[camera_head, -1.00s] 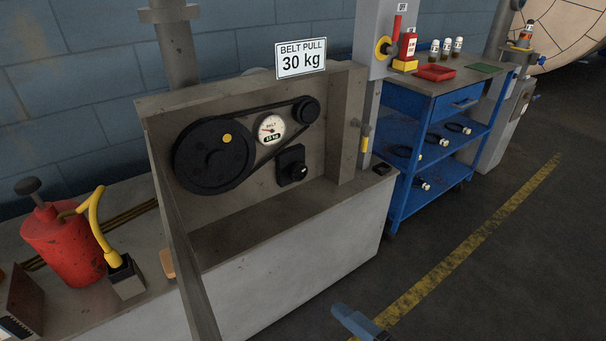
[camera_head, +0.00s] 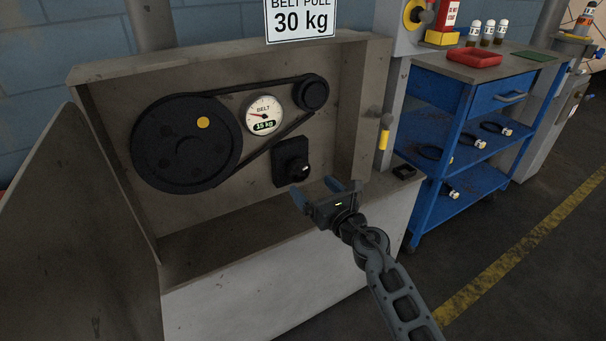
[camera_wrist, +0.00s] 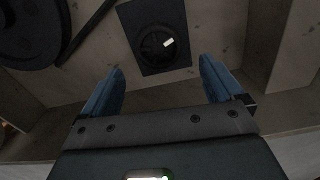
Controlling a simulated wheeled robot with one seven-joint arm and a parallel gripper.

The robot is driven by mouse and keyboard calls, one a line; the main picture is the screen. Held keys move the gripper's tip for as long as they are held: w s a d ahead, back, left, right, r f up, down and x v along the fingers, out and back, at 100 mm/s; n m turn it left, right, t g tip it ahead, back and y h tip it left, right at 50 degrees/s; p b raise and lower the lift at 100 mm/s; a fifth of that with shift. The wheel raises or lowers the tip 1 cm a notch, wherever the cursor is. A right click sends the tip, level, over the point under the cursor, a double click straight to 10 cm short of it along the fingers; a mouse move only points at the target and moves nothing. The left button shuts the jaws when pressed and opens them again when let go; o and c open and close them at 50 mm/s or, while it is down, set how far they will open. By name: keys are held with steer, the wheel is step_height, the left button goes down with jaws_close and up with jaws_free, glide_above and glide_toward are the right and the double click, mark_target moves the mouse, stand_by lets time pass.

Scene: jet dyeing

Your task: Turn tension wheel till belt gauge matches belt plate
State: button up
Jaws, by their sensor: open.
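The belt plate (camera_head: 300,20) is a white sign reading "BELT PULL 30 kg" above the housing; its top edge is cut off. The belt gauge (camera_head: 263,114) is a round white dial with a green readout that looks like 15 kg. The tension wheel (camera_head: 292,168) is a black knob with a white mark on a black square plate below the gauge. It also shows in the wrist view (camera_wrist: 160,42), ahead of my fingers. My gripper (camera_head: 328,189) is open and empty, in front of and right of the wheel, apart from it.
A black belt (camera_head: 268,146) runs from a large pulley (camera_head: 186,143) to a small pulley (camera_head: 314,93). The housing's left side panel (camera_head: 75,215) and right post (camera_head: 355,115) flank the wheel. A blue cart (camera_head: 465,120) stands at the right. The space before the wheel looks clear.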

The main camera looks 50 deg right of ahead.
mark_target(300, 174)
steer(key=x, duration=0.7)
steer(key=shift+w, duration=0.15)
steer(key=shift+c, duration=0.2)
steer(key=c, duration=0.9)
